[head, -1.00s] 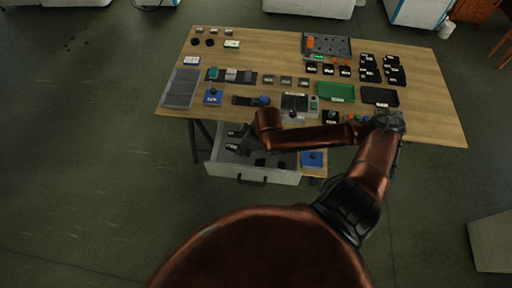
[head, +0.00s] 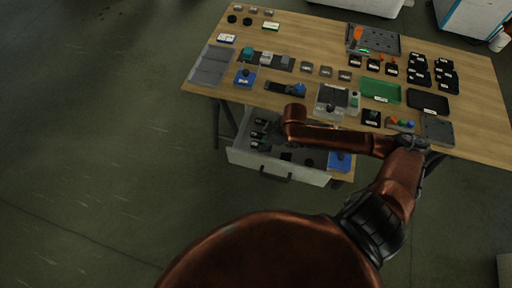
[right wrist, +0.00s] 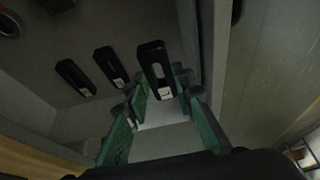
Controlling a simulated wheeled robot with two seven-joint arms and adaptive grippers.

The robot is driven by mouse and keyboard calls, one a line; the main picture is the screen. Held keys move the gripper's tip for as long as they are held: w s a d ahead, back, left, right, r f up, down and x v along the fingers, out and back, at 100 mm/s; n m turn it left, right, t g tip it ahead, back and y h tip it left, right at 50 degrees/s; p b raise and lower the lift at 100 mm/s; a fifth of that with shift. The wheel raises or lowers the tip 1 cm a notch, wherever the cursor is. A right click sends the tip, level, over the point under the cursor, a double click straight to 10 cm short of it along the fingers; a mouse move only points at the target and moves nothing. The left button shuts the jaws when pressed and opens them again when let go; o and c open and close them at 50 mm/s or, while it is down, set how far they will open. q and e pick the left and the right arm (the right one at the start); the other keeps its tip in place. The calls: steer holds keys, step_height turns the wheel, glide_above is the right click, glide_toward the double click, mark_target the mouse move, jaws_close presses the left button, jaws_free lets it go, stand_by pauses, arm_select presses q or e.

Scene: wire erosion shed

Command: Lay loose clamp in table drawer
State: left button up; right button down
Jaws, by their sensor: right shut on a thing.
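The table drawer (head: 270,168) is pulled out under the front of the table. My right gripper (head: 260,137) reaches into its left part, with the arm coming over from the right. In the right wrist view, the green fingers (right wrist: 160,105) are shut on a black clamp (right wrist: 155,58) with a slot and a small white label. The held clamp is over or at the drawer floor; I cannot tell whether it touches. Two similar black clamps (right wrist: 110,66) (right wrist: 75,77) lie on the drawer floor to its left. My left gripper is not in view.
The drawer wall (right wrist: 213,55) stands close to the right of the held clamp. The wooden table (head: 300,45) above carries trays, blocks and several black parts. A blue block (head: 340,160) sits at the drawer's right side. A dark round thing (right wrist: 8,25) lies in the drawer.

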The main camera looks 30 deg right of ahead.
mark_target(260, 143)
steer(key=w+f, duration=0.1)
steer(key=w+a+f+b, duration=0.1)
steer(key=f, duration=0.1)
steer(key=shift+w+f, duration=0.2)
steer(key=shift+w, duration=0.15)
steer(key=f+b, duration=0.2)
steer(key=f, duration=0.1)
steer(key=shift+w, duration=0.2)
steer(key=shift+f, duration=0.3)
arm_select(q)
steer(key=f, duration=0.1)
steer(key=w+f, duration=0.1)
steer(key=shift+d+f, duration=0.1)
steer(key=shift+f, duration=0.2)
arm_select(e)
steer(key=c, duration=1.7)
jaws_free()
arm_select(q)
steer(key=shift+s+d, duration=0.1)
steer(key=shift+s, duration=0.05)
arm_select(e)
steer(key=shift+o, duration=0.2)
